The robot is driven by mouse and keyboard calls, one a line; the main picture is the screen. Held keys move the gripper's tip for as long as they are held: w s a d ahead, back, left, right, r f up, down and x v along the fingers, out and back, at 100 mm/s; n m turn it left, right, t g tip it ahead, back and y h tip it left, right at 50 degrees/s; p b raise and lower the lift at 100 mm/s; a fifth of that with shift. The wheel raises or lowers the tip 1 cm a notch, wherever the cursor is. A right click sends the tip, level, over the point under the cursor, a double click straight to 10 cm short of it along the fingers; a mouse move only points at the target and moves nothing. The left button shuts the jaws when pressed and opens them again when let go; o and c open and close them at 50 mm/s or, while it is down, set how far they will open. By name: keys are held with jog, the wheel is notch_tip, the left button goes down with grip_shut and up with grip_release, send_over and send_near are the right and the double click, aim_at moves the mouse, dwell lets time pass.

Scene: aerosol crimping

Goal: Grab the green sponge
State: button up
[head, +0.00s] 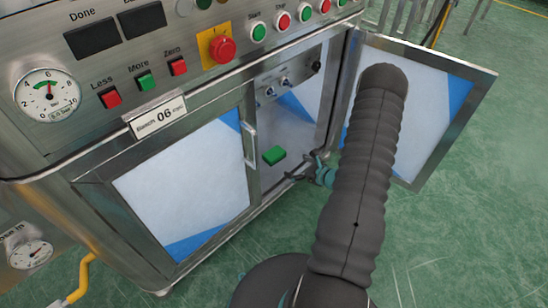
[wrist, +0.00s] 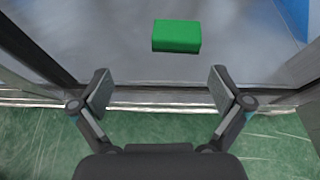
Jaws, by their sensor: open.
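The green sponge (head: 274,155) is a small green block lying on the floor of the metal cabinet (head: 255,200), inside the open doorway. In the wrist view the sponge (wrist: 177,36) lies ahead of my gripper (wrist: 159,88), roughly centred between the fingers and a little to the right. My gripper is open and empty, with its fingers spread wide at the cabinet's front sill. The fingers do not touch the sponge. In the head view my gripper (head: 303,172) is at the doorway, partly hidden behind my arm.
The right cabinet door (head: 459,105) stands open beside my arm. The left door (head: 185,190) is shut and has a handle (head: 249,145). Metal frame edges (wrist: 300,68) flank the opening. A button panel with a red emergency stop (head: 222,48) is above. Green floor is clear at right.

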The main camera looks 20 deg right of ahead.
aim_at(279, 158)
jog(key=shift+m+h, duration=0.5)
jog(key=shift+m, duration=0.1)
jog(key=x, duration=0.4)
jog(key=d+f+x, duration=0.1)
jog(key=x, duration=0.4)
jog(key=d+x, duration=0.1)
jog(key=x, duration=0.4)
jog(key=shift+f+b, duration=0.35)
jog(key=shift+b, duration=0.05)
jog(key=c, duration=0.5)
